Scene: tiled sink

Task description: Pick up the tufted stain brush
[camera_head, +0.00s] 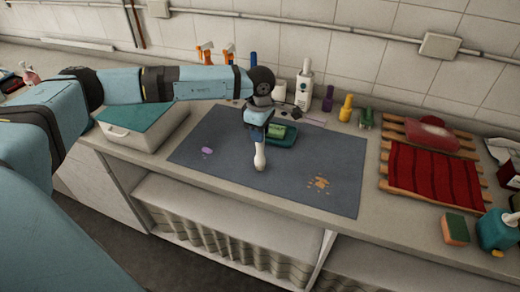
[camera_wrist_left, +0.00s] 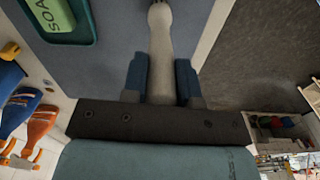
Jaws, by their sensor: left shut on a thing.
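The tufted stain brush (camera_head: 260,157) shows as a pale, rounded handle below my left gripper (camera_head: 261,133) over the grey mat. In the left wrist view its smooth pale handle (camera_wrist_left: 160,45) runs between the two blue fingers of the left gripper (camera_wrist_left: 161,80), which is shut on it. The brush's far end is cut off at the top of that view, and I cannot make out its tufts. I cannot tell whether the brush touches the mat. My right gripper is in neither view.
The grey mat (camera_head: 210,170) bears a green soap in a teal dish (camera_head: 285,141), a purple smear (camera_head: 207,151) and brown crumbs (camera_head: 319,183). Bottles line the back wall. A red cloth on a wooden rack (camera_head: 425,178) and a sponge (camera_head: 455,229) lie at right.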

